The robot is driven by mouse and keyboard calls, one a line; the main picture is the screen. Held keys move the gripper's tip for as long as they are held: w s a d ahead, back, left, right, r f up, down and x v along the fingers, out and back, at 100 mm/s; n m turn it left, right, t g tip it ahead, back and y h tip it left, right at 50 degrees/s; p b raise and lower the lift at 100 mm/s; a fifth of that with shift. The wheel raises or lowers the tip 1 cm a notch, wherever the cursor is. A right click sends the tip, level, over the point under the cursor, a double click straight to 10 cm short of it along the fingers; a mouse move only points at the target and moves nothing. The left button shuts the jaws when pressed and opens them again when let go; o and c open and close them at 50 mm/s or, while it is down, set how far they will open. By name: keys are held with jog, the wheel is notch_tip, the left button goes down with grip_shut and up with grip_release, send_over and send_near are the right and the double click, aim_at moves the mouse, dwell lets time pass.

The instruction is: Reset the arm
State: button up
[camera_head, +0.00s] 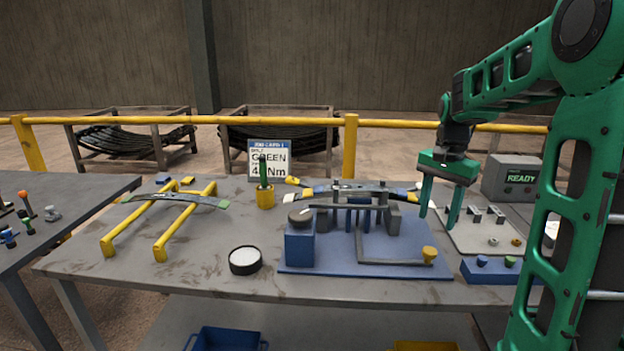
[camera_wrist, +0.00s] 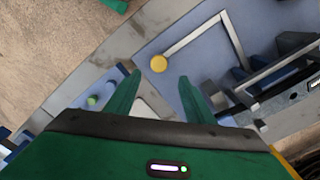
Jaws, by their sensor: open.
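My gripper (camera_head: 439,219) is green, with two long fingers pointing down. It is open and empty, above the right part of the grey workbench (camera_head: 200,277). The fingers also show in the wrist view (camera_wrist: 160,97), apart, with nothing between them. My green arm fills the right side of the head view. Left of my gripper stands a blue fixture plate (camera_head: 330,268) with grey blocks and a leaf spring (camera_head: 349,188) across it. A yellow knob (camera_head: 430,254) sits at the plate's right; it also shows in the wrist view (camera_wrist: 159,63).
A grey box reading READY (camera_head: 515,178) stands behind my arm. A light tray (camera_head: 478,236) and a blue block (camera_head: 490,270) lie below and right of my gripper. Yellow rails (camera_head: 162,247) with a spring strip stand left. A sign card (camera_head: 268,160) and a yellow fence (camera_head: 240,119) are behind.

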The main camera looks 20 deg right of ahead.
jog(key=s+a+f+n, duration=0.1)
jog(key=s+a+n, duration=0.1)
jog(key=s, duration=0.6)
jog(key=s+a+f+n, duration=0.2)
jog(key=s+a, duration=0.1)
jog(key=s, duration=0.6)
jog(key=s+a+f+n, duration=0.2)
jog(key=s+a, duration=0.1)
jog(key=s, duration=0.6)
jog(key=shift+s+f+n, duration=0.2)
jog(key=shift+s+n, duration=0.05)
jog(key=shift+n, duration=0.15)
jog(key=shift+w+f, duration=0.25)
jog(key=shift+w, duration=0.4)
